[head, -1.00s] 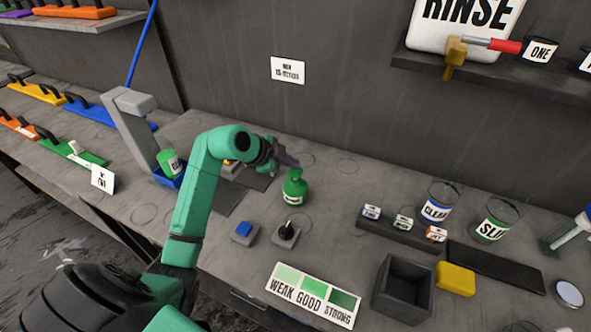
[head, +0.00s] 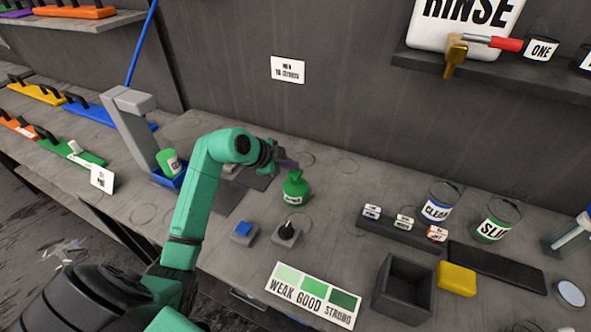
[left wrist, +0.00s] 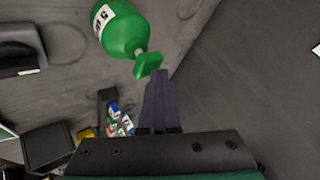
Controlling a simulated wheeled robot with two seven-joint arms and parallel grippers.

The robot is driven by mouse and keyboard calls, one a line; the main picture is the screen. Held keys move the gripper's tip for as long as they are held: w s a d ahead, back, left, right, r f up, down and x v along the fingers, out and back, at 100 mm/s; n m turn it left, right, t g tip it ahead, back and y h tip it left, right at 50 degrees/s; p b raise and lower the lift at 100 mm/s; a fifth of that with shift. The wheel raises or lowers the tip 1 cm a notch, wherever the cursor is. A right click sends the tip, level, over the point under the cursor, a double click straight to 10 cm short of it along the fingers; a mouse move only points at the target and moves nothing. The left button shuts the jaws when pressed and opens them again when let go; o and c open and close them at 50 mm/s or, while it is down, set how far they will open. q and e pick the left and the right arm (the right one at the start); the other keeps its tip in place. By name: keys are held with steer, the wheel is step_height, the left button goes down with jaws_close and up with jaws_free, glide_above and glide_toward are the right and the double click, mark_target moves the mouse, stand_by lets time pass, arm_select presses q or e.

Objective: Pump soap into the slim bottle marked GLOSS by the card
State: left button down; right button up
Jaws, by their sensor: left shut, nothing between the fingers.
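A green pump bottle (head: 295,187) with a white label stands on the grey bench in the middle of the head view. Its green body (left wrist: 124,28) and pump head (left wrist: 149,64) also show in the left wrist view. My left gripper (head: 289,163) is shut and empty, its dark fingertips at the height of the pump head. In the left wrist view the fingers (left wrist: 160,95) lie close beside the pump head; I cannot tell whether they touch it. I cannot make out a bottle marked GLOSS. My right gripper is out of view.
A colour card (head: 312,295) reading WEAK GOOD STRONG lies at the front. A blue-button box (head: 243,232) and a switch box (head: 287,234) sit before the bottle. An open dark box (head: 404,289), yellow block (head: 456,279) and labelled jars (head: 439,203) stand right.

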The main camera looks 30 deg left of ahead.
mark_target(292, 172)
arm_select(q)
steer(key=shift+f, duration=0.5)
stand_by(0.4)
steer(key=shift+r+p, duration=1.15)
steer(key=shift+r, duration=0.2)
step_height(292, 172, up, 5)
steer(key=p, duration=0.5)
steer(key=shift+r, duration=0.15)
steer(key=shift+w, duration=0.1)
stand_by(1.6)
